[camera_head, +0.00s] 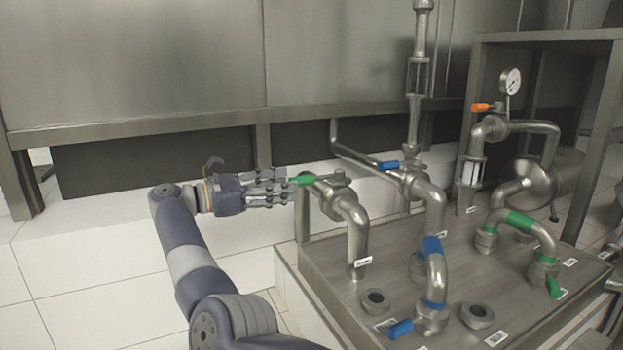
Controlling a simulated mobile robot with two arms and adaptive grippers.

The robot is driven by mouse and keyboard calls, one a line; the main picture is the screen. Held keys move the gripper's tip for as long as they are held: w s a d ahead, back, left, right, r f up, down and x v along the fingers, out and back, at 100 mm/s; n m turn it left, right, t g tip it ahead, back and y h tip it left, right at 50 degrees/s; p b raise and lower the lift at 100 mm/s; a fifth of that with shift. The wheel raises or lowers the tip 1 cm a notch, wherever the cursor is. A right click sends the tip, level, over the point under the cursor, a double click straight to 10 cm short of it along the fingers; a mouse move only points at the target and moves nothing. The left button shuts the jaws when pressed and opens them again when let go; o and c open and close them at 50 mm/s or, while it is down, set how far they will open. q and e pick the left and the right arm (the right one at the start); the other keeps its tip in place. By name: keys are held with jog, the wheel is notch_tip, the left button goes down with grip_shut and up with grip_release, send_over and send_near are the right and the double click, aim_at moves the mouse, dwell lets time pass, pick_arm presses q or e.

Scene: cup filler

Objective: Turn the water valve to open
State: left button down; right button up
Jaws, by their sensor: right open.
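Several valves with coloured handles show in the head view; I cannot tell which is the water valve. A green valve handle (301,180) sticks out to the left from a pipe at the left end of the metal platform. My right gripper (284,187) is open, pointing right, with its fingertips at or very near this green handle. Whether they touch is unclear. A blue valve handle (388,166) sits on the pipe further right. An orange valve handle (482,107) is at the upper right, below the gauge. My left gripper is not in view.
The metal platform (330,268) carries bent pipes, including a blue-banded pipe (436,270) and a green-banded pipe (520,222). A round gauge (511,81) stands at the upper right. A large metal tank wall (130,60) fills the back left. White tiled floor (90,260) is clear at left.

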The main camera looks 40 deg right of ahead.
aim_at(309, 180)
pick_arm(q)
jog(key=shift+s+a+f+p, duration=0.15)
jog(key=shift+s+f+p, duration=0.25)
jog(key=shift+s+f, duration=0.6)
pick_arm(e)
jog(key=x, duration=0.8)
jog(key=shift+d+f, duration=0.15)
jog(key=shift+d, duration=0.15)
grip_shut()
